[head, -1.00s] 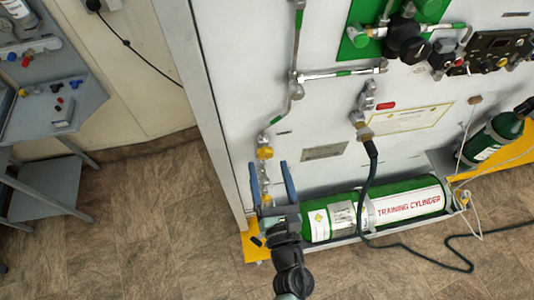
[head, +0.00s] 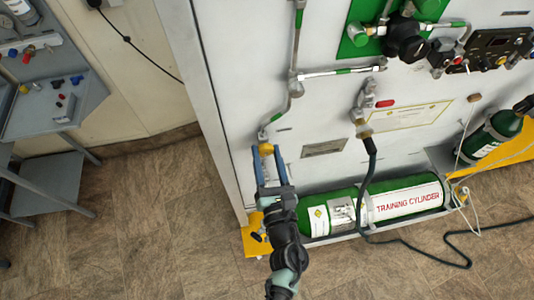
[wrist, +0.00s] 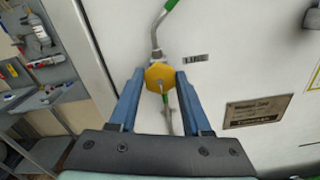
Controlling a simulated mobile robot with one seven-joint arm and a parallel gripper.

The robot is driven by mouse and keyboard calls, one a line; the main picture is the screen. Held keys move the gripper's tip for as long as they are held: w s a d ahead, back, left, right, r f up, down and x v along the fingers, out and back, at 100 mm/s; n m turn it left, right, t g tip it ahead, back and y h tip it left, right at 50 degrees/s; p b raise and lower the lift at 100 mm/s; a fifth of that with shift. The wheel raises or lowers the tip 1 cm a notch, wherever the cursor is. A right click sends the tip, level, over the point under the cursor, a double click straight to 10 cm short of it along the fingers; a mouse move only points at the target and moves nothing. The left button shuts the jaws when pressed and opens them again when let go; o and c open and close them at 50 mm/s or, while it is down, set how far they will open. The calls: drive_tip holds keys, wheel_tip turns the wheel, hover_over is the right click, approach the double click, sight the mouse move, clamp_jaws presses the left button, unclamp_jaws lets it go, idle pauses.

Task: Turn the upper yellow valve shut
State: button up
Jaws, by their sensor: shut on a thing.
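The upper yellow valve (wrist: 159,77) is a yellow knob on the pipe at the left of the white panel. In the wrist view it sits between the tips of my two blue fingers. My gripper (head: 266,150) is shut on it, one finger on each side. In the head view the yellow valve (head: 266,148) shows only in part between the fingertips. The pipe below it and the lower part of the line are hidden behind my gripper in the head view.
A green training cylinder (head: 375,205) lies on a low shelf right of my arm. A black hose (head: 368,185) hangs to the right. A grey metal plate (wrist: 258,111) is on the panel. Floor at left is clear up to the grey bench (head: 55,110).

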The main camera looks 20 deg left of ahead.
clamp_jaws()
